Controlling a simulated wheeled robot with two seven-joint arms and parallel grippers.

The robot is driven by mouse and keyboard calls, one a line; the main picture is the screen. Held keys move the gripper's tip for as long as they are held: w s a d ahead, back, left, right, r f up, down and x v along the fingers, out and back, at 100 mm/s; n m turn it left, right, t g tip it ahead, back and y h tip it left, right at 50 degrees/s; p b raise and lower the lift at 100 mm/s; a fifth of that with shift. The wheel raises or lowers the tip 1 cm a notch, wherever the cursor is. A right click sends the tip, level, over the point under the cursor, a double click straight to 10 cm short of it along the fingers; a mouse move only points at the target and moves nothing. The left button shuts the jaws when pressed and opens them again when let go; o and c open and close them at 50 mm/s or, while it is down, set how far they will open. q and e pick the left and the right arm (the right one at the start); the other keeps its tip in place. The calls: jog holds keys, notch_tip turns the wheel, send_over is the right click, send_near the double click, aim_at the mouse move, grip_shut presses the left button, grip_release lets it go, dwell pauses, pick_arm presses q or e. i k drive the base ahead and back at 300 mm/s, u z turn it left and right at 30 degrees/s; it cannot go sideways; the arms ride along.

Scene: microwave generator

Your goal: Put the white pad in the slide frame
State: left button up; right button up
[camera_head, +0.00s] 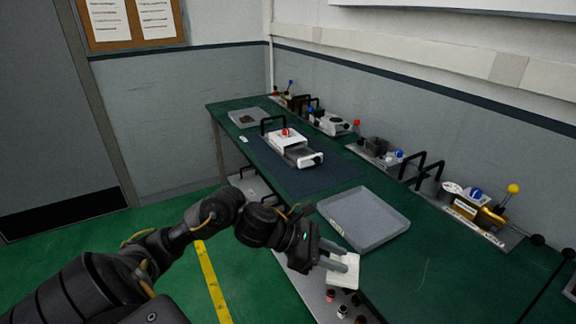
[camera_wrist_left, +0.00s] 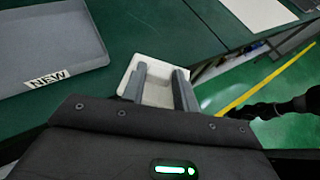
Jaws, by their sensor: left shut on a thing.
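The white pad (camera_head: 346,274) is a small, pale square slab. My left gripper (camera_head: 341,257) is shut on it near the front edge of the green table. In the left wrist view the pad (camera_wrist_left: 158,92) shows between and around the two grey fingers (camera_wrist_left: 160,80), which cover part of it. A white device (camera_head: 290,147) with a red knob and black handle stands on a dark blue mat; its low front part (camera_head: 308,159) looks like the slide frame, well away from the gripper. My right gripper is not in view.
A grey tray (camera_head: 376,235), labelled NEW in the left wrist view (camera_wrist_left: 85,65), lies empty between pad and mat. Fixtures with coloured knobs, such as the yellow one (camera_head: 490,214), line the wall side. Small bottles (camera_head: 342,311) stand low by the front edge.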

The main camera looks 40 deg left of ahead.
aim_at(301, 156)
jog(key=z, duration=2.9)
jog(key=k, duration=1.65)
jog(key=u, duration=2.2)
